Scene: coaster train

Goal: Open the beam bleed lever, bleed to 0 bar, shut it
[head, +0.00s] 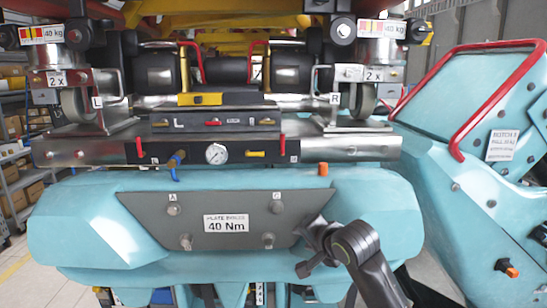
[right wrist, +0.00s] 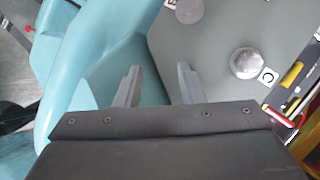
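A steel beam (head: 350,148) crosses the machine, with a dark valve panel (head: 200,149) on its front. The panel holds a round white gauge (head: 216,153); its reading is too small to tell. Beside the gauge are a blue lever (head: 176,161), a yellow lever (head: 255,153), and red levers at left (head: 139,147) and right (head: 283,145). I cannot read which is the bleed lever. My right gripper (head: 309,248) is below the beam, at the lower right of the grey plate; in the right wrist view (right wrist: 157,84) its fingers are apart and empty. My left gripper is out of view.
A grey bolted plate (head: 185,214) marked 40 Nm sits on the turquoise body (head: 70,225) below the beam. A turquoise housing with a red bar (head: 462,145) stands at right. Shelves are at far left.

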